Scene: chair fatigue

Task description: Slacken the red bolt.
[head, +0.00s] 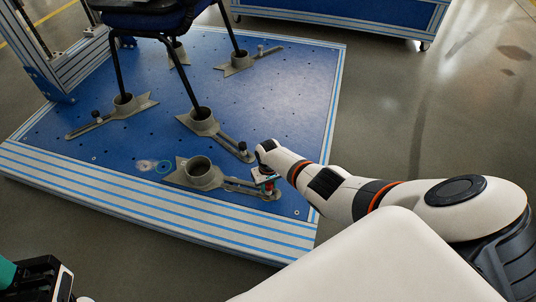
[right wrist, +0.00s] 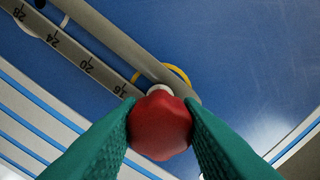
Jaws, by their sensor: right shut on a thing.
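The red bolt (right wrist: 160,125) has a lobed red head and shows large in the right wrist view. My right gripper (right wrist: 160,130) has its two green ridged fingers closed on either side of the red head. In the head view the red bolt (head: 269,188) is small and partly hidden by my right gripper (head: 268,183), at the slotted end of an empty grey clamp (head: 200,172). The bolt stands at the end of a metal bar with a number scale (right wrist: 90,68). My left gripper (head: 45,282) is only partly in view at the bottom left corner; its fingertips are not clear.
A chair (head: 150,18) stands on the blue platform (head: 285,80), its legs in grey holders with black knobs. One holder (head: 205,122) is close behind the empty clamp. A striped metal edge (head: 150,210) borders the platform. Grey floor (head: 400,100) is open at right.

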